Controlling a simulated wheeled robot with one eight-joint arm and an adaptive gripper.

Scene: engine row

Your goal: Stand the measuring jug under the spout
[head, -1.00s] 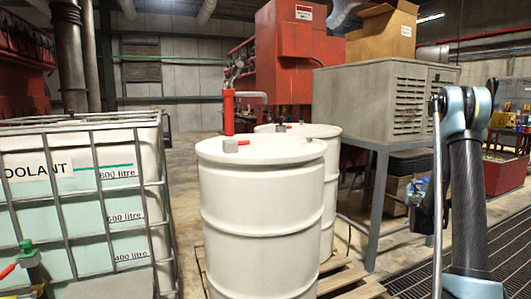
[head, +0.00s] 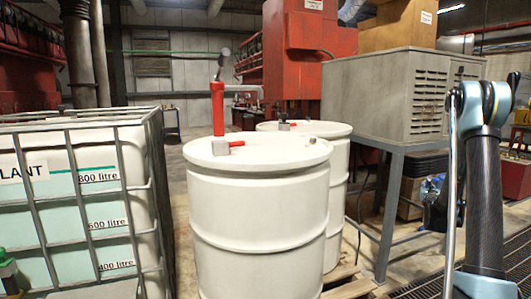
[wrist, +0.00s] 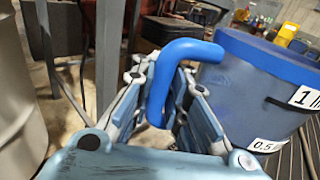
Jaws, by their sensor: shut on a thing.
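The measuring jug (wrist: 245,85) is blue, with black-on-white labels reading 0.5 and 1 l. In the wrist view my gripper (wrist: 161,88) is shut on its curved blue handle, with the body to the right of the fingers.
The caged coolant tank (head: 85,210) stands left of the drums. A second white drum (head: 338,170) is behind, on a wooden pallet (head: 345,288). A grey vented cabinet (head: 385,98) on a metal stand (head: 391,215) is to the right. Some bare floor shows behind the drums.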

